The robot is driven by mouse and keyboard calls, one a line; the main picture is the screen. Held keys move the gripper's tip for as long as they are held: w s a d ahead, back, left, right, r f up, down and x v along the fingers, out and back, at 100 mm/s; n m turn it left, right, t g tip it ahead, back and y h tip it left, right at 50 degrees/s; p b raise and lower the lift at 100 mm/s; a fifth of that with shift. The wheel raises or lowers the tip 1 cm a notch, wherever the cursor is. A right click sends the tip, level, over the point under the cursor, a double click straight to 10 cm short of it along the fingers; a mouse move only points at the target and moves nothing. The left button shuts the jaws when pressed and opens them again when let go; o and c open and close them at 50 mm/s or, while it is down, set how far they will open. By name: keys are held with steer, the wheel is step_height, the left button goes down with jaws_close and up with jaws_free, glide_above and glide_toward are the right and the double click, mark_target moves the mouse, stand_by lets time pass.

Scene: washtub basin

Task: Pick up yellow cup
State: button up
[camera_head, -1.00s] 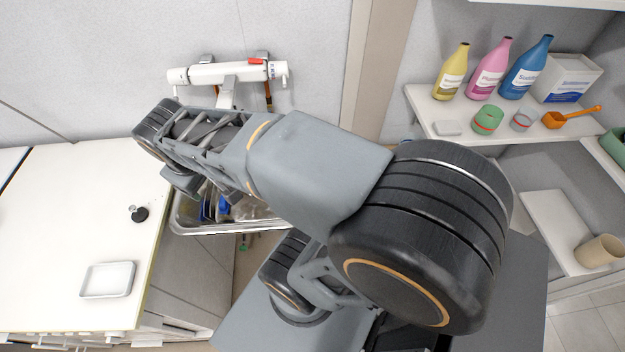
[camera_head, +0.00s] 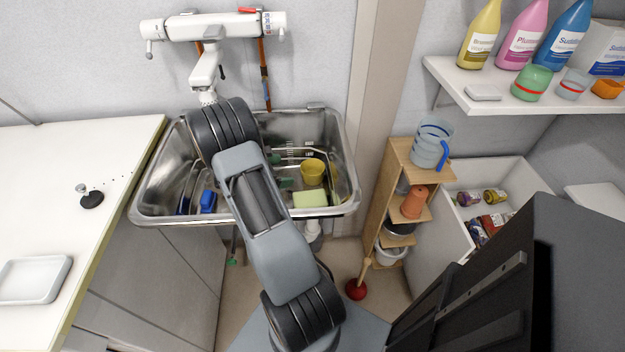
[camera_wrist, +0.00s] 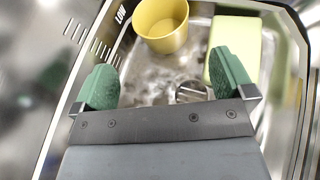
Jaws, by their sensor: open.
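The yellow cup (camera_head: 313,171) stands in the right part of the metal sink basin (camera_head: 345,185), behind a pale yellow-green sponge (camera_head: 310,198). In the wrist view the cup (camera_wrist: 161,28) is at the top, beyond my fingertips, with its open rim facing the camera. My gripper (camera_wrist: 164,85) has its two green fingers spread apart with nothing between them. The fingers are short of the cup and do not touch it. The sponge (camera_wrist: 235,45) lies behind the right finger. In the head view my gripper's green fingertips (camera_head: 286,171) show at the left of the cup.
A blue item (camera_head: 208,200) lies in the left part of the basin. The faucet (camera_head: 206,70) rises behind my arm. A wooden shelf (camera_head: 390,200) with a blue-handled jug (camera_head: 431,145) stands right of the basin. A counter (camera_head: 80,160) lies to the left.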

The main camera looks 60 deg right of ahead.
mark_target(322, 166)
steer(key=b+x, duration=0.1)
steer(key=x, duration=1.1)
steer(key=shift+d, duration=0.3)
steer(key=c, duration=0.7)
